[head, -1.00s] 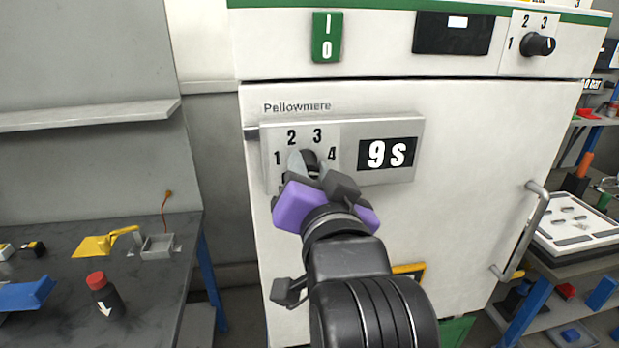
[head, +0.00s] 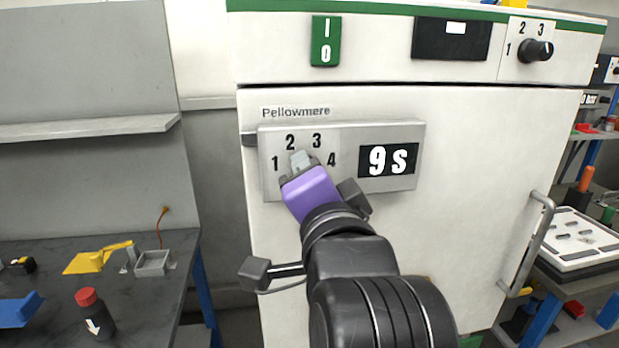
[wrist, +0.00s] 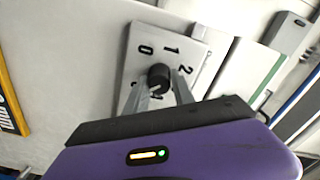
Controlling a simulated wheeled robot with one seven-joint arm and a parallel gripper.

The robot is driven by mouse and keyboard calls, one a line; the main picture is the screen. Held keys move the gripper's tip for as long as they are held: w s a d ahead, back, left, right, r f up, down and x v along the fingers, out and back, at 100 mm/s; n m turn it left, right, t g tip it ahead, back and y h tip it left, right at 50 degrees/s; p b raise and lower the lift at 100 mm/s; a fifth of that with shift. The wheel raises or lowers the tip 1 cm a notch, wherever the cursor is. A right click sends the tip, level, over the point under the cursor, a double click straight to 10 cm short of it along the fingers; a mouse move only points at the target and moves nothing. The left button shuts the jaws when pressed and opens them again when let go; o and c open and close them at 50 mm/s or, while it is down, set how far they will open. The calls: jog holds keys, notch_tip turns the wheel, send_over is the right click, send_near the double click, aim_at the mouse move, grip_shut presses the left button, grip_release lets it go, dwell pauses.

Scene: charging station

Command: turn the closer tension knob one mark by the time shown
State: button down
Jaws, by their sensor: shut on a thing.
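The tension dial plate (head: 270,180) is on the Pellowmere panel on the white door, with 1, 2, 3 and 4 showing in the head view. The display (head: 388,160) beside it reads 9 s. My gripper (head: 301,162) is at the dial and hides the knob in the head view. In the wrist view the black knob (wrist: 158,75) sits between the two fingers of my gripper (wrist: 157,84), which are shut on it. A white mark shows on the knob's lower part there. The plate's 0, 1 and 2 are readable; a finger covers part of its right side.
Above are a green I/O switch (head: 325,41), a dark display (head: 451,38) and a second black knob (head: 535,50). A door handle (head: 530,245) sticks out at the right. A bench (head: 50,255) with small items stands at the left.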

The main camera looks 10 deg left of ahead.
dwell(0.3)
jog(key=c, duration=1.1)
grip_release()
jog(key=shift+o, duration=0.2)
jog(key=shift+s, duration=0.1)
jog(key=b+v, duration=0.1)
jog(key=v, duration=0.6)
jog(key=shift+s, duration=0.35)
jog(key=shift+d, duration=0.15)
